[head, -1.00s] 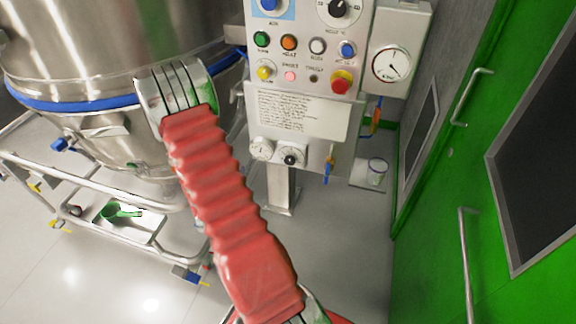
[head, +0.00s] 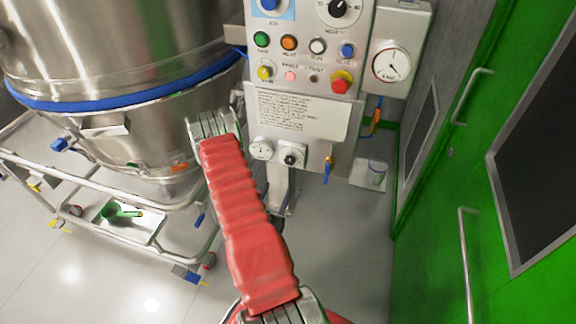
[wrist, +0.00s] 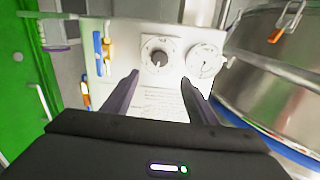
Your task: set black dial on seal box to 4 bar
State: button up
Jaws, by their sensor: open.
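The black dial (head: 291,155) sits on the lower panel of the white seal box (head: 318,152), just right of a small round gauge (head: 261,150). In the wrist view, which looks turned over, the dial (wrist: 157,57) shows its dark knob on a white scale, with the gauge (wrist: 203,62) to its right. My gripper (wrist: 160,79) is open and empty, its two dark fingers apart and pointing toward the box with the dial between and beyond the tips. It looks apart from the dial. The dial's setting is too small to read.
A control panel with coloured buttons and a red emergency stop (head: 341,82) is above. A yellow-and-blue valve (head: 328,168) hangs right of the dial. A large steel vessel (head: 120,50) stands left, a green door (head: 450,200) right.

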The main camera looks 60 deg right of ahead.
aim_at(288, 162)
jog(key=shift+d, duration=0.1)
jog(key=d, duration=0.4)
jog(key=w+d, duration=0.1)
jog(key=d, duration=0.4)
jog(key=w+d, duration=0.1)
jog(key=d, duration=0.3)
jog(key=shift+w+d, duration=0.1)
jog(key=shift+d, duration=0.1)
jog(key=shift+c, duration=0.3)
jog(key=c, duration=1)
jog(key=shift+n, duration=0.3)
jog(key=shift+w+n, duration=0.1)
jog(key=shift+n, duration=0.7)
